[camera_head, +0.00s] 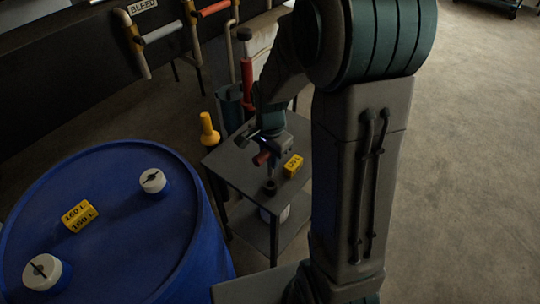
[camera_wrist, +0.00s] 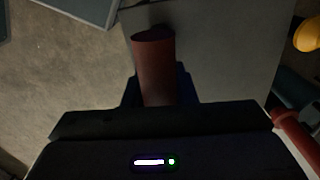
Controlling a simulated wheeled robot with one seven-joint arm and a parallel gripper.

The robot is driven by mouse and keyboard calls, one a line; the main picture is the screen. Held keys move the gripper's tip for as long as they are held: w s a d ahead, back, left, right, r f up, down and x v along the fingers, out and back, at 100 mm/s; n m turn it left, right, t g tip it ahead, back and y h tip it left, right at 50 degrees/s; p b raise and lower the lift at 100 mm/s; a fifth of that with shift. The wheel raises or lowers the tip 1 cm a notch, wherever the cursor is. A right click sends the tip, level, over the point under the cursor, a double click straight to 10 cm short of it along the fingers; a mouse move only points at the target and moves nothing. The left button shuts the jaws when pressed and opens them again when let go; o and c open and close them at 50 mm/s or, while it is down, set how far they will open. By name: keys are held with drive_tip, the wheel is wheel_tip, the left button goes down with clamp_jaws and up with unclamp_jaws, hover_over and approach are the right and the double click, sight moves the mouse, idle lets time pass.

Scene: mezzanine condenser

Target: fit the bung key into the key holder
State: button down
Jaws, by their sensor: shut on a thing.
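The bung key (camera_head: 262,158), with its dull red handle, is held in my gripper (camera_head: 270,153) above the small grey table. In the wrist view the red handle (camera_wrist: 154,68) stands out between the dark fingers, and my gripper (camera_wrist: 158,95) is shut on it. A small dark round piece, which looks like the key holder (camera_head: 270,187), is on the table below the key. A dark patch shows at the handle's far end in the wrist view. I cannot tell whether the key's lower end touches or enters the holder.
The small table (camera_head: 235,165) also bears a yellow labelled block (camera_head: 293,165). A blue drum (camera_head: 125,225) with two white bungs stands at the left.

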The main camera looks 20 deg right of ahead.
sight(270, 176)
drive_tip(key=shift+f+b, duration=3)
drive_tip(key=shift+f, duration=0.85)
drive_tip(key=c, duration=1.1)
unclamp_jaws()
wheel_tip(270, 176, up, 14)
drive_tip(key=shift+f+p, duration=0.1)
drive_tip(key=shift+p, duration=0.7)
drive_tip(key=s+r+n+t+p, duration=0.1)
drive_tip(key=s+r+n+p, duration=0.1)
drive_tip(key=s+r+n, duration=0.2)
drive_tip(key=s+r+n+t+p, duration=0.1)
drive_tip(key=s+r+n+p, duration=0.2)
drive_tip(key=s+n, duration=0.4)
drive_tip(key=s+r, duration=0.1)
drive_tip(key=s, duration=0.1)
drive_tip(key=shift+s+r+n+t+p, duration=0.25)
drive_tip(key=shift+s+n+t+p, duration=0.05)
drive_tip(key=shift+s+t, duration=0.1)
